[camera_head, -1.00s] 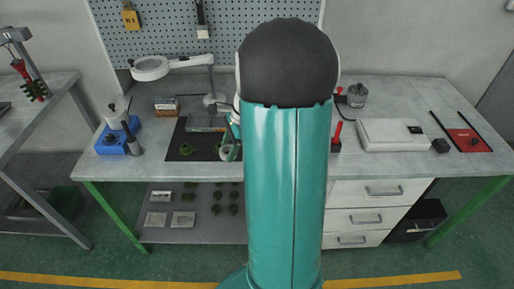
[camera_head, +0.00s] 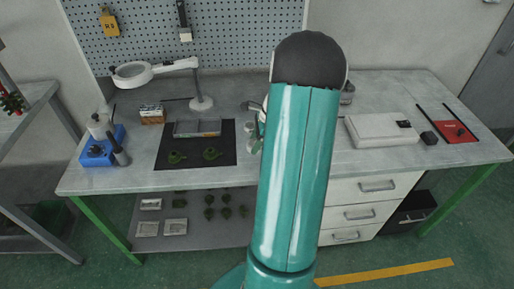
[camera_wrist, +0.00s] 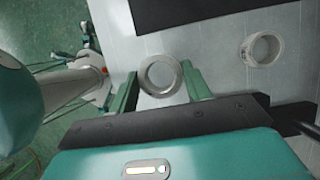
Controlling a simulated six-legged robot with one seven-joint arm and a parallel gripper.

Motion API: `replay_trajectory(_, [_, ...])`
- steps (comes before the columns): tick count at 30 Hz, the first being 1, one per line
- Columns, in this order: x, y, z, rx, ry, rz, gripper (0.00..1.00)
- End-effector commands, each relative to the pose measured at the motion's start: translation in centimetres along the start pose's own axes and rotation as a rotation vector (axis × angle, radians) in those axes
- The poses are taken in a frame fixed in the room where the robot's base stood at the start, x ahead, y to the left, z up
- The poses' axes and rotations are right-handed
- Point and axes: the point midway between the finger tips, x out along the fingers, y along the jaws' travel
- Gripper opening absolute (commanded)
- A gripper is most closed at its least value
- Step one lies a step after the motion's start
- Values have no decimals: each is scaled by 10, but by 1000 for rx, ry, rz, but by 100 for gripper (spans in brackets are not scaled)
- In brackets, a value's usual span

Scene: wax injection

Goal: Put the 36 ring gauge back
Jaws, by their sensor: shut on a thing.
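My gripper (camera_wrist: 160,70) is shut on a pale metal ring gauge (camera_wrist: 146,80), with one green finger on each side of it in the wrist view. A second pale ring gauge (camera_wrist: 250,57) lies apart to the right on the light bench top, and its hole is visible. No size mark is legible on either ring. In the head view my gripper (camera_head: 258,132) is partly hidden behind my arm, just right of the black mat (camera_head: 227,157).
On the bench (camera_head: 100,180), the mat holds a grey case (camera_head: 197,129) and two green parts (camera_head: 212,154). A magnifier lamp (camera_head: 133,72) stands behind. A blue stand (camera_head: 97,152) is at left, a white box (camera_head: 382,130) and red mat (camera_head: 452,131) at right. My arm hides the middle.

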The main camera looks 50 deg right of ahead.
Motion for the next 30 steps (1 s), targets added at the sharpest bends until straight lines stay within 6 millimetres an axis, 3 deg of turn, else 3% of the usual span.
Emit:
replay_trajectory(7, [13,-14,-14,2,-1,-1,20])
replay_trajectory(13, [39,-14,-23,0,0,1,20])
replay_trajectory(24, [43,-14,-25,-1,0,-1,20])
replay_trajectory(25, [44,-14,-25,-1,0,-1,50])
replay_trajectory(28, [43,-14,-25,-1,0,-1,70])
replay_trajectory(30, [43,-14,-25,-1,0,-1,70])
